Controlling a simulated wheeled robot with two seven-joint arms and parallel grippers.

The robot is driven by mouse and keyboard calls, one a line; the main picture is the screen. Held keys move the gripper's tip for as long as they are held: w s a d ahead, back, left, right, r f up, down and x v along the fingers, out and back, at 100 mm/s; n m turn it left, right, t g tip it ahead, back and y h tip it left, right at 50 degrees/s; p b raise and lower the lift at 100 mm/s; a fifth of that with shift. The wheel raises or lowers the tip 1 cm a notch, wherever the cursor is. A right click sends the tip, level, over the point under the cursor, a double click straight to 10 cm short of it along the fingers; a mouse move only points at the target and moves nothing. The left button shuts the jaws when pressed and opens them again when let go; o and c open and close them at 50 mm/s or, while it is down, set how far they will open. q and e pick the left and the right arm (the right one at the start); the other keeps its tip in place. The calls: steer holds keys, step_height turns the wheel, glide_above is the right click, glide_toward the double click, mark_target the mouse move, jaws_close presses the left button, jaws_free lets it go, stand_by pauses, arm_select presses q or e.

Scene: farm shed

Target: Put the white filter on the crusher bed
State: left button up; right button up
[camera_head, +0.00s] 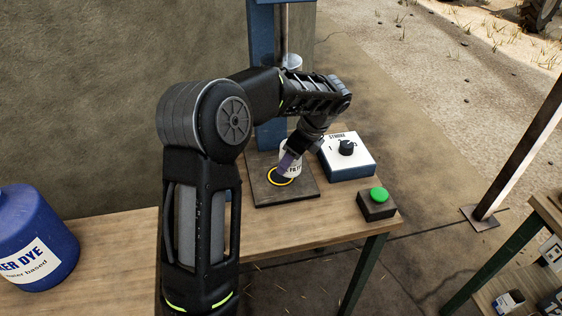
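The white filter (293,174) is a small white cylinder with dark lettering, low over the crusher bed (300,195), a dark square plate with a yellow ring (272,183) on it. The filter is at the right part of the ring; I cannot tell whether its base touches the plate. My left gripper (287,164) reaches down from above, with a purple-grey finger against the filter's left side. It appears shut on the filter, though the far finger is hidden. My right gripper is not in view.
A blue press column (270,60) rises behind the bed. Right of the bed are a stroke dial box (347,158) and a green button (379,195). A blue dye drum (35,235) stands at the left. The wooden table's front strip (290,235) is clear.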

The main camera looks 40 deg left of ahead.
arm_select(q)
steer(key=shift+a, duration=0.7)
steer(key=shift+a, duration=0.2)
steer(key=shift+p+x, duration=0.35)
steer(key=shift+x, duration=1.5)
steer(key=shift+d+f, duration=0.1)
steer(key=shift+d, duration=0.05)
steer(key=o, duration=1.6)
steer(key=shift+s, duration=0.1)
steer(key=shift+v, duration=3.85)
